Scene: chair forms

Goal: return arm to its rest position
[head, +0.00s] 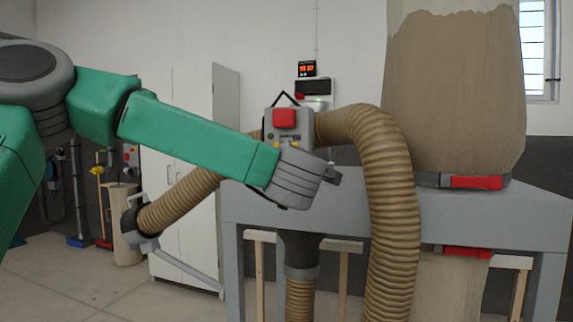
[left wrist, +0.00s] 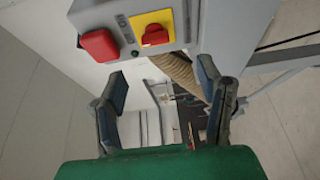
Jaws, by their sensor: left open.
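My left arm comes in from the left in the head view, and its green forearm stretches toward the machine. My left gripper (head: 331,175) is at its end, mostly hidden behind the grey wrist. In the left wrist view the left gripper (left wrist: 163,77) has its two dark fingers spread apart with nothing between them. A grey control box (head: 272,127) with a red button (head: 285,117) stands just above the wrist in the head view. The left wrist view shows this box (left wrist: 120,17) past the fingertips, with its red button (left wrist: 100,45) and a yellow-and-red switch (left wrist: 154,33). My right gripper is not in view.
A thick ribbed hose (head: 392,190) arches close to the right of the gripper. The grey machine frame (head: 480,215) and a large filter bag (head: 455,90) fill the right side. A white cabinet (head: 180,110) stands behind my arm. Open floor (head: 90,285) lies at lower left.

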